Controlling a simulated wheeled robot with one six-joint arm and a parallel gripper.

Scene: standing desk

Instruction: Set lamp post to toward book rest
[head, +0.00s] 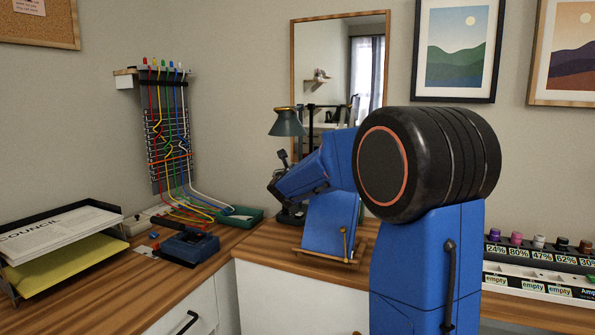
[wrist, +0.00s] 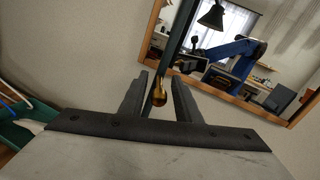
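The desk lamp's dark green shade (head: 287,122) is in the head view, behind my arm; most of its post is hidden there. In the wrist view the dark green lamp post (wrist: 180,38) rises at a slant, with an amber knob (wrist: 159,92) at its lower end. My gripper (wrist: 160,84) is open, its fingers on either side of the knob with visible gaps. I cannot tell whether the knob is between the fingertips or just beyond them. The book rest (head: 330,260) has a wooden ledge and a blue panel, partly behind my arm.
A wood-framed mirror (head: 310,45) hangs behind the lamp and shows a reflected lamp and arm. A cable board (head: 168,150), a green tray (head: 241,217) and a paper tray (head: 62,240) are at left. A row of labelled pots (head: 540,260) is at right.

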